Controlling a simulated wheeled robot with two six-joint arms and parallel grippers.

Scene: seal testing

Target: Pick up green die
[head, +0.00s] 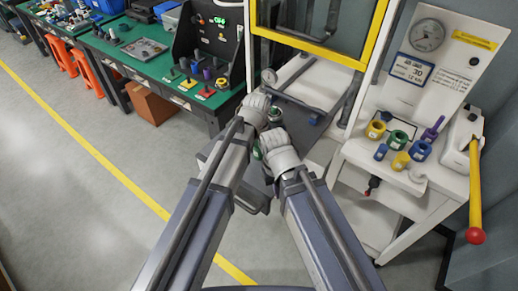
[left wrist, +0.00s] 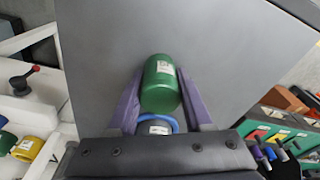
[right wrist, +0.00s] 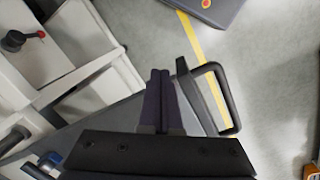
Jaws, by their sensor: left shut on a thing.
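My left gripper (head: 273,114) is shut on a green cylinder (left wrist: 161,85) with a white label. In the left wrist view the cylinder sits between the purple fingers, and a dark piece with a blue rim (left wrist: 155,126) lies just below it, closer to the palm. A green ring-shaped die (head: 397,139) stands on the white bench at the right, next to a yellow ring (head: 376,129). My right gripper (right wrist: 160,75) has its fingers together with nothing visible between them. In the head view its fingertips are hidden behind the wrist, close beside my left gripper.
The white bench (head: 355,152) also holds blue and yellow pieces, a purple plug (head: 432,130) and a press with a yellow lever (head: 475,190). A yellow-framed cabinet (head: 320,50) stands behind my grippers. A green workbench (head: 165,75) is at the left, with open floor in front.

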